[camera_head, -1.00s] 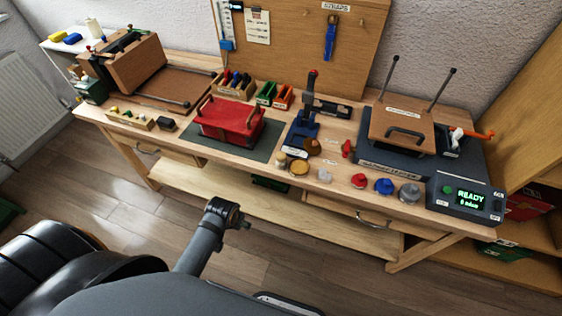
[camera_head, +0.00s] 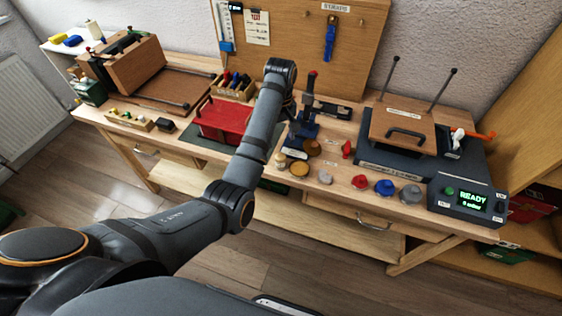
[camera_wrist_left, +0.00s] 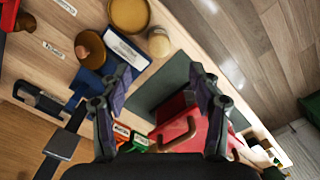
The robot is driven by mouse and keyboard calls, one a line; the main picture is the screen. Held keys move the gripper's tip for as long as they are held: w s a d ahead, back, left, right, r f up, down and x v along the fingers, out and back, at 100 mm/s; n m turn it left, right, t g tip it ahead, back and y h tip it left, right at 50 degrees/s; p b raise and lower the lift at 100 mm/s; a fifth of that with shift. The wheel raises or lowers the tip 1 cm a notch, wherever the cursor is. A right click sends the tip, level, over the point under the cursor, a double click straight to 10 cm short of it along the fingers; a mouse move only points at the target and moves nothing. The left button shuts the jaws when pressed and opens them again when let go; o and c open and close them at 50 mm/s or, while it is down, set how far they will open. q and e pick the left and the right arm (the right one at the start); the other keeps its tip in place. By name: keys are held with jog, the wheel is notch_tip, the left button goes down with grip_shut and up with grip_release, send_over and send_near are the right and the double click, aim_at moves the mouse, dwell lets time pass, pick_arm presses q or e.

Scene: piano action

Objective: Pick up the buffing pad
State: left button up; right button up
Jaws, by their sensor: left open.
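No label shows which item is the buffing pad. A round tan disc (camera_head: 299,169) lies near the bench's front edge and also shows at the top of the left wrist view (camera_wrist_left: 130,12). A brown rounded piece (camera_head: 313,148) is just behind it, and in the left wrist view (camera_wrist_left: 89,47) it lies beside a blue-based tool. A small cream cylinder (camera_wrist_left: 158,42) stands next to the tan disc. My left gripper (camera_wrist_left: 162,76) is open and empty above the bench, its fingers apart. In the head view its fingers are largely hidden by the wrist. My right gripper is out of view.
A red box (camera_head: 221,116) sits on a dark green mat (camera_wrist_left: 160,88) below my left arm. A blue stand press (camera_head: 301,128) is close by. Red, blue (camera_head: 384,187) and grey (camera_head: 410,193) knobbed pieces line the front edge. A wooden-topped press (camera_head: 404,126) stands right.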

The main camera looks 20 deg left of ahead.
aim_at(281, 156)
pick_arm(q)
notch_tip(281, 156, down, 3)
jog(key=b, duration=0.2)
jog(key=shift+s+r+b, duration=0.1)
jog(key=shift+b, duration=0.3)
notch_tip(281, 156, down, 3)
jog(key=shift+r+p, duration=0.2)
jog(key=shift+p, duration=0.1)
notch_tip(281, 156, down, 4)
jog(key=shift+f+p, duration=0.1)
jog(key=shift+p, duration=0.4)
jog(key=shift+w+f, duration=0.2)
jog(key=shift+f, duration=0.3)
jog(key=c, duration=1.1)
jog(key=shift+r, duration=0.1)
